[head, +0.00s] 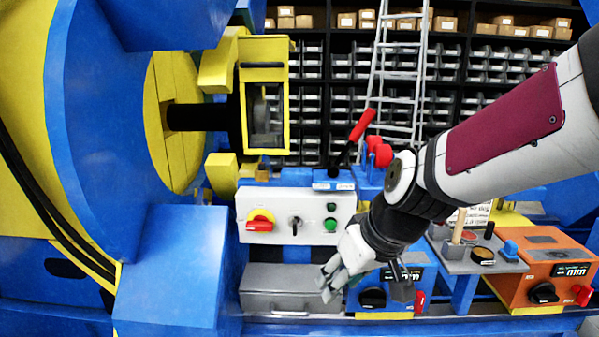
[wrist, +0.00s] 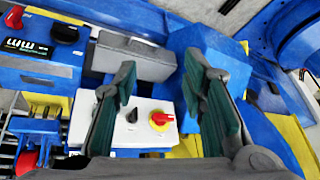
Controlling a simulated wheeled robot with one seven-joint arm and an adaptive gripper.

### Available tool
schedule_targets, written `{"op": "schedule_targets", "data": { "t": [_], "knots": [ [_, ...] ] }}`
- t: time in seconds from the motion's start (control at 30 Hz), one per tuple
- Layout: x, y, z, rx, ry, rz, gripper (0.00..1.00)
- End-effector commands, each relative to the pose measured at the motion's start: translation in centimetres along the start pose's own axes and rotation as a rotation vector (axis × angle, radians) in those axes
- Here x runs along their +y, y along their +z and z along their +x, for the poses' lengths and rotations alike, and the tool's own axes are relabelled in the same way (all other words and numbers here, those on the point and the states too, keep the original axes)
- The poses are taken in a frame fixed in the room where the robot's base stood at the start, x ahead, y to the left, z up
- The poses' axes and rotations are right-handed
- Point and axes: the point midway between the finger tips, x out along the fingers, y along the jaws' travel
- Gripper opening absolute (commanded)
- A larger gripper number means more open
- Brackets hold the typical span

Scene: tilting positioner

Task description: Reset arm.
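My arm reaches in from the right in the head view, and my gripper (head: 333,278) hangs in front of the grey drawer box (head: 290,285), below and right of the white control box (head: 280,205). In the wrist view my gripper (wrist: 160,78) has its two green-padded fingers spread wide, with nothing between them. Beyond the fingers the wrist view shows the control box with a red-and-yellow rotary switch (wrist: 160,121) and a black selector switch (wrist: 132,115). The green buttons (head: 331,225) show in the head view. No contact with anything is visible.
The large blue-and-yellow positioner (head: 95,130) fills the left. A red-handled lever (head: 362,125) stands above the control box. A blue unit (head: 408,272) sits close behind my gripper, an orange unit (head: 550,260) at right. Shelves (head: 350,90) and a ladder (head: 402,70) stand behind.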

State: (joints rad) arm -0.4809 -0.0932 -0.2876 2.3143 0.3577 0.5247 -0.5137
Motion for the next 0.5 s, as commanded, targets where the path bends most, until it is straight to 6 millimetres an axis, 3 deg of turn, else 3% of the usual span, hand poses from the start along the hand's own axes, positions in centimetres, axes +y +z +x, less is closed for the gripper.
{"op": "schedule_targets", "data": {
  "t": [0.03,0.2,0.5],
  "knots": [
    [0.1,1.6,-2.0,-0.013,-0.011,0.031,0.38],
    [-0.2,8.2,-7.4,-0.109,-0.011,0.132,0.38],
    [-0.5,18.7,-13.2,-0.266,0.107,0.301,0.38]
  ]
}}
